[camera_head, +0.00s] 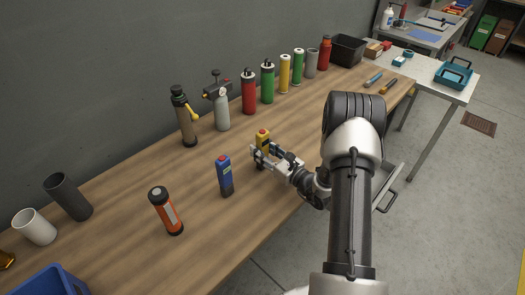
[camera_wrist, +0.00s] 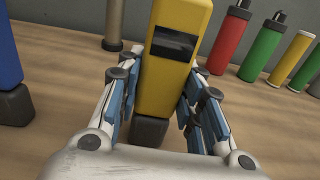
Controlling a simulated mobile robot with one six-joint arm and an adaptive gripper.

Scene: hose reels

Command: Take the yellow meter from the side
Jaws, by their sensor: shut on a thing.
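The yellow meter (camera_head: 263,142) stands upright on the wooden workbench, with a red top and a dark base. In the wrist view the yellow meter (camera_wrist: 172,60) fills the upper middle and shows a dark display. My gripper (camera_head: 262,158) reaches it from the right side, low and roughly level. In the wrist view my gripper (camera_wrist: 162,105) has its blue-padded fingers on both sides of the meter's lower body, shut on it. The dark base shows between the fingers, near the bench top. Whether it touches the bench is hard to tell.
A blue meter (camera_head: 224,176) stands left of my gripper, with an orange flashlight (camera_head: 166,211) beyond it. A brown bottle with a yellow handle (camera_head: 185,117), a grey sprayer (camera_head: 217,103) and red and green cylinders (camera_head: 249,93) line the back.

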